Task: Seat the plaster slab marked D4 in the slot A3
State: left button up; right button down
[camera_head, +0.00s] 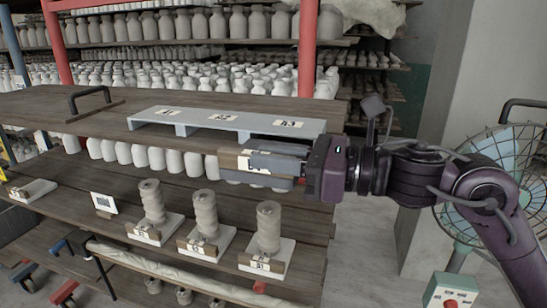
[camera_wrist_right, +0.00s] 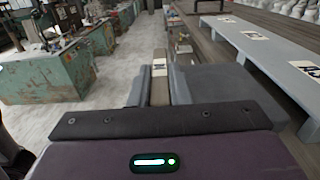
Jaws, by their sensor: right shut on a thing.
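My right gripper (camera_head: 285,168) is shut on a brown wooden block of the plaster slab (camera_head: 230,162). The block's white label is partly covered by a finger, so its mark is not clearly readable. In the right wrist view the brown block (camera_wrist_right: 160,92) stands between the grey fingers, its label facing up. The blue-grey rack (camera_head: 165,122) has slots marked A1, A2 and A3. The slot A3 (camera_head: 289,124) is at its right end. The held slab is in front of and below the slot A3, apart from it as far as I can tell. My left gripper is not in view.
White bottles (camera_head: 160,158) line up behind. A red post (camera_head: 308,50) rises beyond the rack. A fan (camera_head: 500,170) stands at the right.

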jog(key=shift+w+d+r, duration=0.1)
jog(key=shift+w+d, duration=0.2)
jog(key=shift+w, duration=0.55)
jog(key=shift+w+d+f, duration=0.1)
jog(key=shift+w+d, duration=0.15)
jog(key=shift+w, duration=0.65)
jog(key=shift+w+d+r, duration=0.1)
jog(key=shift+w+d, duration=0.2)
jog(key=shift+w, duration=0.55)
jog(key=shift+w+d+p, duration=0.15)
jog(key=shift+w+d, duration=0.15)
jog(key=shift+w, duration=0.6)
jog(key=shift+w+d+p, duration=0.1)
jog(key=shift+w+d, duration=0.15)
jog(key=shift+w, duration=0.6)
jog(key=shift+w+d+p, duration=0.15)
jog(key=shift+w+d, duration=0.15)
jog(key=shift+w, duration=0.6)
jog(key=c, duration=1.3)
grip_release()
jog(key=shift+f, duration=0.2)
jog(key=b+v, duration=0.2)
jog(key=v, duration=0.5)
jog(key=shift+b, duration=0.35)
jog(key=shift+s+d+r, duration=0.15)
jog(key=shift+d+r, duration=0.05)
jog(key=shift+d, duration=0.2)
